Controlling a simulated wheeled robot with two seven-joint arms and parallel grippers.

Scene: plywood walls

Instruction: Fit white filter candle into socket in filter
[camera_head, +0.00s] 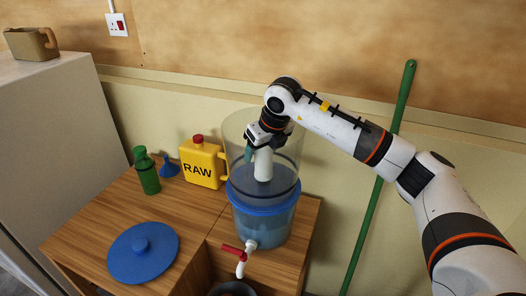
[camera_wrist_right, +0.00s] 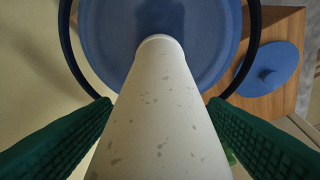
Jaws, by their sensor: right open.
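The white filter candle (camera_head: 263,166) is upright inside the clear upper chamber of the filter (camera_head: 235,150), above its blue lower part (camera_head: 262,222). In the right wrist view the candle (camera_wrist_right: 158,120) is speckled grey and its far end points at the blue chamber floor (camera_wrist_right: 205,60). My right gripper (camera_head: 262,145) reaches into the chamber from above. Its green fingers (camera_wrist_right: 160,110) are open, one on each side of the candle, with no clear contact. The socket is hidden, and I cannot tell whether the candle sits in it. My left gripper is out of view.
A blue lid (camera_head: 142,252) lies on the wooden table (camera_head: 195,225). A green bottle (camera_head: 147,172), a blue funnel (camera_head: 169,168) and a yellow RAW jug (camera_head: 202,165) stand behind it. A red-handled tap (camera_head: 240,252) juts forward. A green pole (camera_head: 378,185) leans at right.

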